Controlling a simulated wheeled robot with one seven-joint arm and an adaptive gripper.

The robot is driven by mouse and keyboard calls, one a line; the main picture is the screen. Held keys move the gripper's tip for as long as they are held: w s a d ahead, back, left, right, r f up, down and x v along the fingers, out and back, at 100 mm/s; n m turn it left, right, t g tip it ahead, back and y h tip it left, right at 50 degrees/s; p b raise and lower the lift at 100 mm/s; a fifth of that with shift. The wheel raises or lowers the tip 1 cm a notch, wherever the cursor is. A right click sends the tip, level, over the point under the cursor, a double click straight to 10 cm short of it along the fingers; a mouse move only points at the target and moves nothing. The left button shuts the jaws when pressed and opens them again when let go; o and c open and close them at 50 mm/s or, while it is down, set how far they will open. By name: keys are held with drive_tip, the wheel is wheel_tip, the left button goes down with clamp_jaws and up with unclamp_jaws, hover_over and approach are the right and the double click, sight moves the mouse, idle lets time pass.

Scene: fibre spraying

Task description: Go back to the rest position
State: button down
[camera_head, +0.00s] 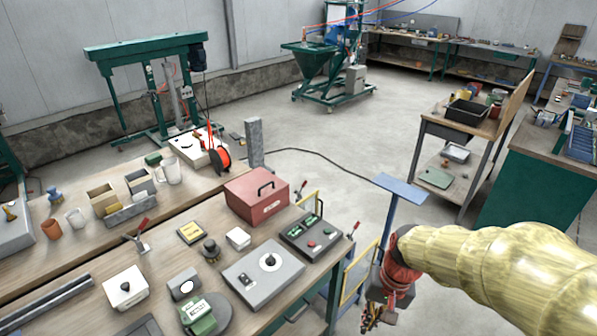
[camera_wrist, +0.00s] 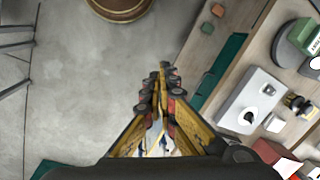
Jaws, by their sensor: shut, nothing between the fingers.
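My gripper (camera_head: 374,320) hangs low at the bottom of the head view, under my yellow-sleeved arm and to the right of the near workbench (camera_head: 215,255). It is beyond the bench edge, over the floor side. In the wrist view my gripper (camera_wrist: 162,85) points away with its fingers together and nothing between them. Grey floor lies beneath and to its left, and the bench edge (camera_wrist: 215,85) runs to its right.
On the bench stand a red box (camera_head: 256,196), a control box with a dial (camera_head: 262,274) and a panel with buttons (camera_head: 311,237). A blue plate on a post (camera_head: 401,188) and a yellow frame (camera_head: 357,276) stand close to my arm. Open floor lies beyond.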

drive_tip(key=s+d+r+n+t+h+b, duration=0.1)
drive_tip(key=s+d+r+n+t+b, duration=0.1)
drive_tip(key=s+r+t+b, duration=0.3)
drive_tip(key=s+r+n+b, duration=0.1)
drive_tip(key=s+r, duration=0.3)
drive_tip(key=s, duration=0.1)
drive_tip(key=shift+d+r+t+h, duration=0.15)
drive_tip(key=shift+r+t+h, duration=0.15)
drive_tip(key=shift+h, duration=0.1)
idle(0.4)
